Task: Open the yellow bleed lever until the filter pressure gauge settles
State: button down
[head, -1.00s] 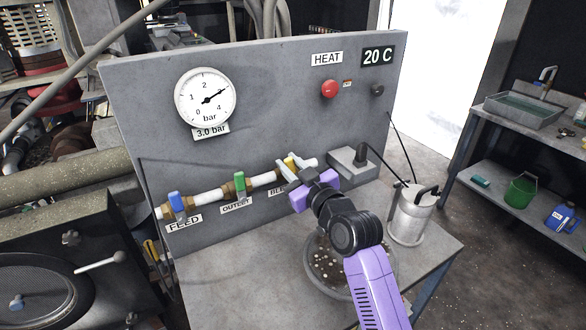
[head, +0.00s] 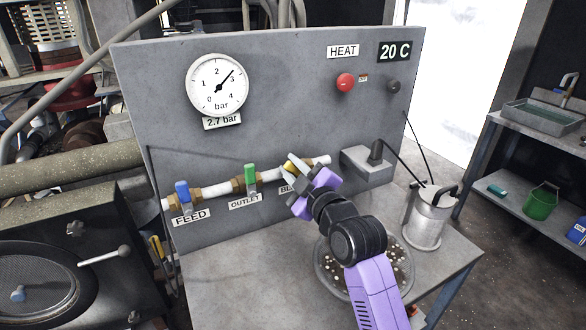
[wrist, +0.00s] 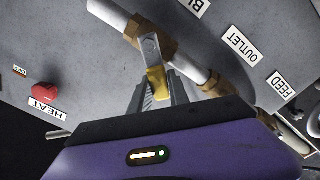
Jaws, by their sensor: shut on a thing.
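The yellow bleed lever (wrist: 157,83) sits on a brass valve on the white pipe, to the right of the green lever. Its yellow end is between my fingers in the wrist view. My gripper (wrist: 158,92) is shut on it; in the head view my gripper (head: 297,177) covers most of the lever and part of its label. The round filter pressure gauge (head: 217,85) is on the grey panel at upper left. Its needle points up and right, between 2 and 3, and the plate below (head: 222,122) reads 2.7 bar.
The blue feed lever (head: 182,193) and green outlet lever (head: 250,178) stand upright on the same pipe, to the left. A red button (head: 346,82) is on the panel. A bowl of pebbles (head: 322,270) lies under my arm, with a metal can (head: 427,222) to its right.

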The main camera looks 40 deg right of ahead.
dwell(0.3)
jog(key=c, duration=1.2)
grip_release()
jog(key=shift+c, duration=0.2)
